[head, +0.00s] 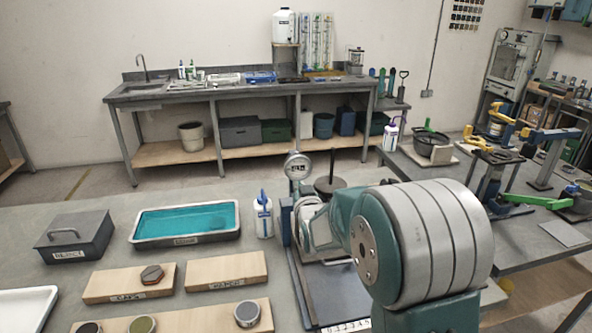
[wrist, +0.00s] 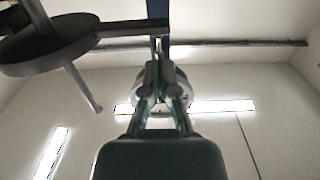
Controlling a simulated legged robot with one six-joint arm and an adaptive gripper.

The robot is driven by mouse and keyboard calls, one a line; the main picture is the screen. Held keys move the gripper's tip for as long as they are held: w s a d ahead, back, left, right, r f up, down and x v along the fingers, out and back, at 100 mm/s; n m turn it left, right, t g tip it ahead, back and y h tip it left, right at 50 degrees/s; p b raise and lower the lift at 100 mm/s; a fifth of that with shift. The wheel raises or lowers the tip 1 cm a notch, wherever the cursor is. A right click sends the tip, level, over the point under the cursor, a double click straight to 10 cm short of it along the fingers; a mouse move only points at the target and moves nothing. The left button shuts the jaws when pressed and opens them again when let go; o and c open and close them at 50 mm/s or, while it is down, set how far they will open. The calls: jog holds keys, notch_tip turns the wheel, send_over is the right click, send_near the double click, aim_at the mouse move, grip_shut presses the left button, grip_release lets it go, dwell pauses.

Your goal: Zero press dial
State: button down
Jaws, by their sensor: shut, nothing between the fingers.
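The press dial (head: 297,165) is a round pale gauge at the top of the press's blue column (head: 286,222), left of my arm in the head view. Its reading is too small to tell. In the wrist view the camera looks upward, and the round dial (wrist: 180,88) shows partly hidden behind my fingers. My gripper (wrist: 160,48) is shut and empty, its fingertips close by the dial; I cannot tell whether they touch it. The press's dark round weight disc (head: 335,185) with an upright rod is right of the dial; it also shows in the wrist view (wrist: 55,48).
A white bottle (head: 263,215) stands just left of the press. A teal-filled tray (head: 186,221), a grey lidded box (head: 76,236) and wooden boards (head: 226,271) lie further left. A side bench (head: 420,175) with tools is at right.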

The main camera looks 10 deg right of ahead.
jog(key=shift+d+r, duration=0.15)
jog(key=shift+r, duration=0.05)
jog(key=s+f, duration=0.1)
jog(key=s, duration=0.5)
dwell(0.5)
jog(key=s+r+g, duration=0.1)
jog(key=s+g, duration=1.1)
jog(key=s, duration=2.1)
jog(key=shift+s+a+r, duration=0.3)
jog(key=shift+r, duration=0.05)
